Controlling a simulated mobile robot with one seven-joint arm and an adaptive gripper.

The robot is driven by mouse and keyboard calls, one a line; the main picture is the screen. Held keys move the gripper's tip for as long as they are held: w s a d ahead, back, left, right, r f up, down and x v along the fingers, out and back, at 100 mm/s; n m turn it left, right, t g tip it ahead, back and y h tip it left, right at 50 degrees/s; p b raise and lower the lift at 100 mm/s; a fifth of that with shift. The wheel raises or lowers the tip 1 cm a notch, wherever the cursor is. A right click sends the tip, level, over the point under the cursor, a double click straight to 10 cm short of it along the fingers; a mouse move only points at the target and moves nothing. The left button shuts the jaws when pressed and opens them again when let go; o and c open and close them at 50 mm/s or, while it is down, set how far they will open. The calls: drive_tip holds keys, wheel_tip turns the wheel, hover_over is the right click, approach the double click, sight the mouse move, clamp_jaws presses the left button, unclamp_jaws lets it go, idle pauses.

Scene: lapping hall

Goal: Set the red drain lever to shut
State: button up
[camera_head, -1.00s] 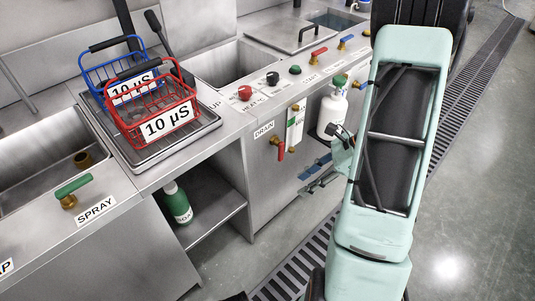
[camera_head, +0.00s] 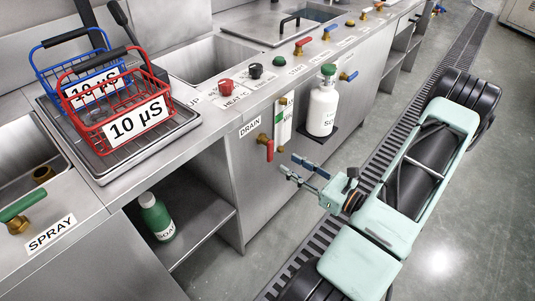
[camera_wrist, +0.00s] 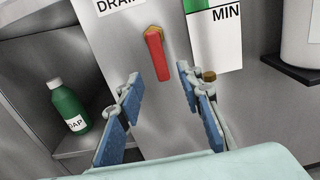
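The red drain lever (camera_head: 269,149) is on the cabinet front below the DRAIN label (camera_head: 250,127). It hangs down from a brass fitting, close to vertical. In the wrist view the red lever (camera_wrist: 157,55) is ahead of my gripper (camera_wrist: 157,85), between the lines of its two fingers and apart from them. My gripper (camera_head: 290,171) also shows in the head view, to the right of the lever and a short way out from the cabinet. Its blue-padded fingers are spread open with nothing between them.
A level strip marked MIN (camera_wrist: 226,30) is right of the lever. A white bottle (camera_head: 322,105) stands on a small shelf further right. A green soap bottle (camera_head: 156,217) stands on the open shelf to the left. Clear floor (camera_head: 230,262) lies in front of the cabinet.

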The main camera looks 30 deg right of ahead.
sight(272, 154)
drive_tip(key=b+x, duration=0.1)
drive_tip(key=x, duration=0.8)
drive_tip(key=shift+b, duration=0.4)
drive_tip(key=shift+c, duration=0.5)
clamp_jaws()
